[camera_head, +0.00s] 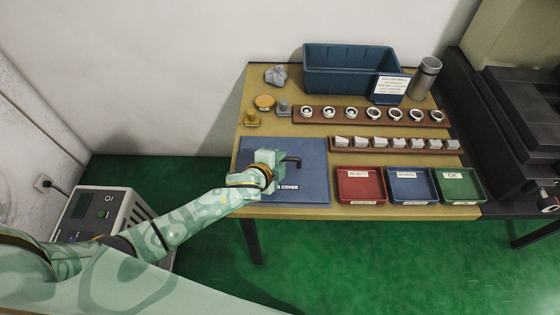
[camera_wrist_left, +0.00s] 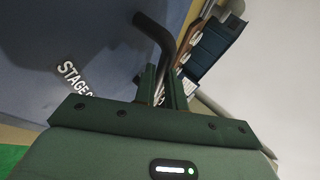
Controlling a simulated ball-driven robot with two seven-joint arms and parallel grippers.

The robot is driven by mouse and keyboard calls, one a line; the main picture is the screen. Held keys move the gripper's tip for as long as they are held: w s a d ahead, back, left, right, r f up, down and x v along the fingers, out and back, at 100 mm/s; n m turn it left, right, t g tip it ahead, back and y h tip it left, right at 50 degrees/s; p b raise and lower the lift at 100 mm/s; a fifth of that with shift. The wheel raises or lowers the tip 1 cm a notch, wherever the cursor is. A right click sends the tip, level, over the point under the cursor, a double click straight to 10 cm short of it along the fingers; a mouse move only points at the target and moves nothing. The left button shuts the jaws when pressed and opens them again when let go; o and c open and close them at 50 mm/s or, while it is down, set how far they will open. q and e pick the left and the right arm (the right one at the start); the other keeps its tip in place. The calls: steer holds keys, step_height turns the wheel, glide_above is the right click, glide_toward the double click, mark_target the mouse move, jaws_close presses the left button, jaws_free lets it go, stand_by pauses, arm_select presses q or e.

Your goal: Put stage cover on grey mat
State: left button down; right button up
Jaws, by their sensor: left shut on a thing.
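A flat blue-grey mat or panel (camera_head: 310,155), with white letters ending in "COVER", lies at the table's front left. The letters "STAGE" show on it in the left wrist view (camera_wrist_left: 45,35). My left gripper (camera_head: 283,163) is over this surface, shut on a black bent rod (camera_head: 294,159). In the left wrist view the rod (camera_wrist_left: 158,38) rises from between the fingers (camera_wrist_left: 163,88) and bends to the left. I cannot tell whether the rod belongs to a stage cover. No separate grey mat shows clearly. My right gripper is not in view.
Red (camera_head: 360,201), blue (camera_head: 409,201) and green (camera_head: 458,202) trays stand right of the mat. Behind are wooden racks (camera_head: 433,122) with several rings and blocks, a large blue bin (camera_head: 345,82) and a metal cylinder (camera_head: 425,78). Dark machinery (camera_head: 515,130) stands at right.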

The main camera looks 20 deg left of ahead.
arm_select(q)
steer(key=c, duration=1.5)
jaws_free()
steer(key=shift+o, duration=0.2)
steer(key=shift+s+r, duration=0.1)
steer(key=shift+r, duration=0.1)
steer(key=p+v, duration=0.4)
steer(key=v, duration=0.7)
steer(key=shift+s+r+p, duration=0.2)
steer(key=shift+s+p, duration=0.1)
steer(key=shift+s, duration=0.05)
steer(key=shift+a+f, duration=0.1)
steer(key=shift+a, duration=0.05)
